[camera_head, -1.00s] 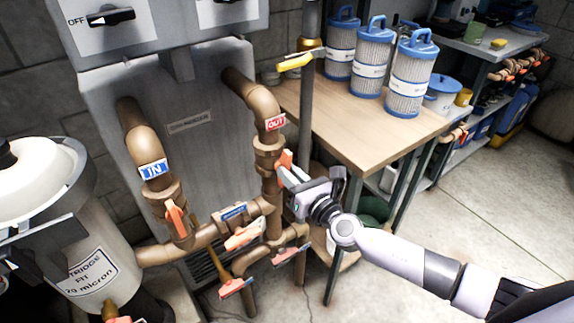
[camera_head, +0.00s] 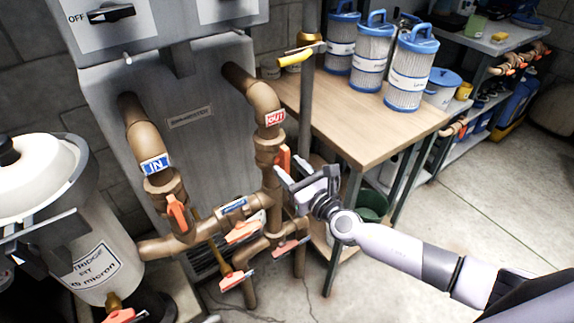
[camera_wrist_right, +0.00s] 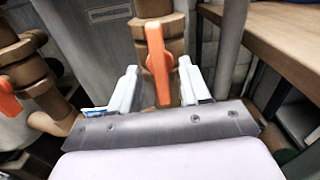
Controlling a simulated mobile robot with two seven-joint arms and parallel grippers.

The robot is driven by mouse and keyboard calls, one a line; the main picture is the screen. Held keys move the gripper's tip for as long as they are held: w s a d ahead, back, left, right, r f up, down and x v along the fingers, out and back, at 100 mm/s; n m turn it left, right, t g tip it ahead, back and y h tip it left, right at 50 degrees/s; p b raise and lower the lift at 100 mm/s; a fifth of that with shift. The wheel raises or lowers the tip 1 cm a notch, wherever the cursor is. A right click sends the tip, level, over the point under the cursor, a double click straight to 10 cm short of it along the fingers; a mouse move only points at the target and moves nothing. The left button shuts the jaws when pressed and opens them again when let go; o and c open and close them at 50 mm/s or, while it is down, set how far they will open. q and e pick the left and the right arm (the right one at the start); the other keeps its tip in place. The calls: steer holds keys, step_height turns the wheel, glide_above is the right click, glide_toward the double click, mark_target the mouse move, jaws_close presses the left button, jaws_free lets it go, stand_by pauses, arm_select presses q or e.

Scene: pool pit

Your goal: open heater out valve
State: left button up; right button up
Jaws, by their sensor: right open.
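The heater out valve's orange handle (camera_head: 284,158) is on the brown vertical pipe (camera_head: 271,185), just below the red OUT label (camera_head: 275,118). The handle points along the pipe. In the right wrist view the orange handle (camera_wrist_right: 158,62) stands upright between the two pale fingers of my right gripper (camera_wrist_right: 157,88). The fingers are apart, with a gap on each side of the handle. In the head view my right gripper (camera_head: 287,170) is at the handle's lower end.
The pipe with the IN label (camera_head: 155,165) has its own orange handle (camera_head: 177,214). More orange handles (camera_head: 243,232) sit on the lower pipes. A grey vertical pole (camera_head: 305,105) and a wooden table (camera_head: 350,140) with filter cartridges (camera_head: 409,75) stand close to the right.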

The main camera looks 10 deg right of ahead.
steer(key=p+v, duration=0.1)
steer(key=v, duration=0.5)
steer(key=shift+s+d, duration=0.15)
steer(key=shift+s, duration=0.2)
steer(key=s+d+f+n+g+h, duration=0.1)
steer(key=s+f+n, duration=0.6)
steer(key=n, duration=0.9)
steer(key=s+d+f+n+g+h, duration=0.2)
steer(key=s+f+n+g, duration=0.3)
steer(key=s+n, duration=0.9)
steer(key=f+n+h, duration=0.1)
steer(key=f+n, duration=0.1)
steer(key=n, duration=0.1)
steer(key=shift+s+d+n+g, duration=0.25)
steer(key=shift+s+n+g, duration=0.05)
steer(key=shift+s, duration=0.05)
steer(key=shift+a, duration=0.1)
